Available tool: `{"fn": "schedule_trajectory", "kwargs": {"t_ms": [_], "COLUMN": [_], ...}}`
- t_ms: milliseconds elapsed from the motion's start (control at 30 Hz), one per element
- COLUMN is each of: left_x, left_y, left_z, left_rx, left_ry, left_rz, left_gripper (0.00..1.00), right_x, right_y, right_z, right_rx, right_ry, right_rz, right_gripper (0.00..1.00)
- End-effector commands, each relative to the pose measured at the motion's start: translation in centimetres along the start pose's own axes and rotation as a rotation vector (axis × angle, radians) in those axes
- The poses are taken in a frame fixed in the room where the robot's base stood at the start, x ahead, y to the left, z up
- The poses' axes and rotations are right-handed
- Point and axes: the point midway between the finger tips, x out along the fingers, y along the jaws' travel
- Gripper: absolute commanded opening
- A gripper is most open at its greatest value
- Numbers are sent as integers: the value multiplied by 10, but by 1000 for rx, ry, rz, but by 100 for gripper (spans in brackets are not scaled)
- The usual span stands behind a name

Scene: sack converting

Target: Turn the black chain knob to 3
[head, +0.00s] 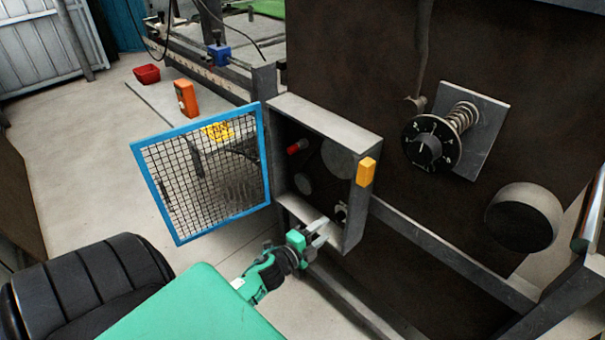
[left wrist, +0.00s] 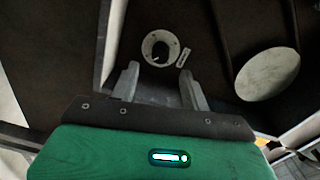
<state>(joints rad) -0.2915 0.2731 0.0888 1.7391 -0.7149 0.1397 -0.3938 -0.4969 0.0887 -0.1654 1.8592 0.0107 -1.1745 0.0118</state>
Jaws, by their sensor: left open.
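A small black knob on a pale round plate (head: 341,212) sits low inside the open box, partly hidden by the box's wall. In the left wrist view the black knob (left wrist: 160,52) shows on its pale disc, with a light pointer mark and a small label plate beside it. I cannot read its numbers. My left gripper (head: 318,231) is open and empty at the box's lower front, just below the knob. In the left wrist view its fingers (left wrist: 161,80) point toward the knob, apart from it. My right gripper is not in view.
The box (head: 330,120) has a blue-framed mesh door (head: 205,172) swung open to the left. A yellow block (head: 366,171) is on its right edge, and a red part (head: 297,146) is inside. A larger black numbered dial (head: 430,143) with a spring is at upper right.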

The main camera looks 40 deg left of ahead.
Motion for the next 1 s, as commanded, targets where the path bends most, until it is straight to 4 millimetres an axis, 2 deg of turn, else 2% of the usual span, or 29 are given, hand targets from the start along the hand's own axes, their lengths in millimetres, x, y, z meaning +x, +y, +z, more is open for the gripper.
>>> {"fn": "schedule_trajectory", "kwargs": {"t_ms": [200, 400, 600, 1000], "left_x": [-43, -69, -80, -80], "left_y": [2, 1, 0, 0], "left_z": [0, 0, 0, 0], "left_rx": [-1, -1, 0, 0], "left_ry": [-1, -1, -1, 0], "left_rz": [2, 1, 0, 0], "left_gripper": [46, 46, 46, 46], "right_x": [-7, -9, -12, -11], "right_y": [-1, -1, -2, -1], "right_z": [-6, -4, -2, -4], "right_rx": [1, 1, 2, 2], "right_ry": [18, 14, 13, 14], "right_rz": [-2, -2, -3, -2], "right_gripper": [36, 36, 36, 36]}}
